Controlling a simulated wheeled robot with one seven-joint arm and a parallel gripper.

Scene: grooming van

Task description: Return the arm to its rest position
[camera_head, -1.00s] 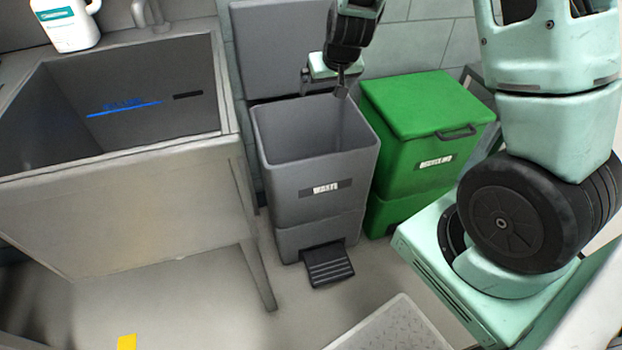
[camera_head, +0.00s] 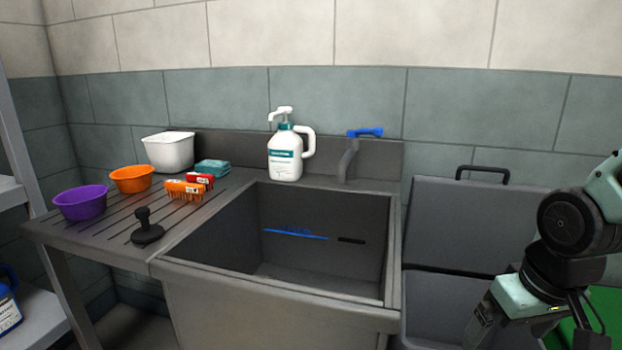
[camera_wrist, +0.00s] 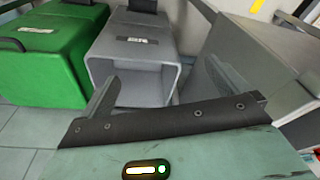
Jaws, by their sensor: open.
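My arm comes in at the right edge of the head view. My gripper (camera_head: 538,312) hangs low there, above and in front of the grey waste bin (camera_head: 435,300). Its fingertips are not clear in that view. In the wrist view a grey finger (camera_wrist: 106,98) stands up from the dark palm edge, with the waste bin (camera_wrist: 130,60) beyond it. My gripper is open, with nothing seen between the jaws.
The steel sink (camera_head: 280,300) is to the left. A soap pump bottle (camera_head: 285,160), purple bowl (camera_head: 80,205) and orange bowl (camera_head: 131,180) stand on its counter.

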